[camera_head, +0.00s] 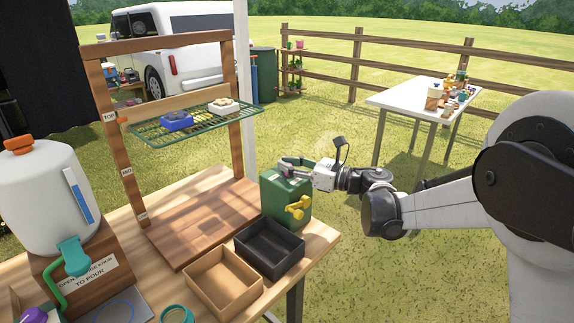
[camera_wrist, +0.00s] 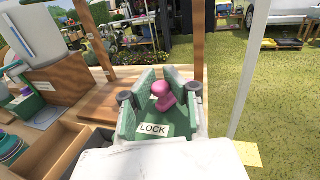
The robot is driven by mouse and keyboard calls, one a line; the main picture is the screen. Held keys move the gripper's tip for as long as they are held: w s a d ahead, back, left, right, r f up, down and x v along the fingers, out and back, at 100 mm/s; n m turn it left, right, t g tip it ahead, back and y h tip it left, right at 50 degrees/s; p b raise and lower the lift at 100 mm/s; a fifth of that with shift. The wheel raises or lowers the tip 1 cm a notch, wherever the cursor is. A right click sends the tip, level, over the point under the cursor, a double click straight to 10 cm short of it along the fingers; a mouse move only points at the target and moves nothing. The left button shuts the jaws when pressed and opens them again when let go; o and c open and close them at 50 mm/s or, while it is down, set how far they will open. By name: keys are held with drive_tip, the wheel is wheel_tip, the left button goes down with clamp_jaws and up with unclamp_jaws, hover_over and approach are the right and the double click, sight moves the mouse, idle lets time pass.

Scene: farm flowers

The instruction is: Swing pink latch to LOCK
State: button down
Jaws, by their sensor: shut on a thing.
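A green box (camera_head: 286,204) with a yellow knob (camera_head: 298,207) on its front stands at the right end of the wooden table. My gripper (camera_head: 290,169) is at the top of this box, reaching in from the right. In the wrist view the pink latch (camera_wrist: 163,95) stands up between my gripper's two fingers, which are shut on it. A white LOCK label (camera_wrist: 153,129) lies on the green surface below the latch in the picture. The latch is hard to make out in the head view, and the exact finger contact is partly hidden.
A black tray (camera_head: 270,249) and a tan wooden tray (camera_head: 223,282) sit close in front of the green box. A wooden rack (camera_head: 236,130) with a green wire shelf rises to the left. A white dispenser (camera_head: 40,190) stands farther left. Open grass lies to the right.

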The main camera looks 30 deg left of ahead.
drive_tip(key=c, duration=1.7)
unclamp_jaws()
drive_tip(key=shift+d, duration=0.1)
drive_tip(key=shift+o, duration=0.2)
drive_tip(key=w+d, duration=0.1)
drive_tip(key=d, duration=1.1)
drive_tip(key=shift+w, duration=0.3)
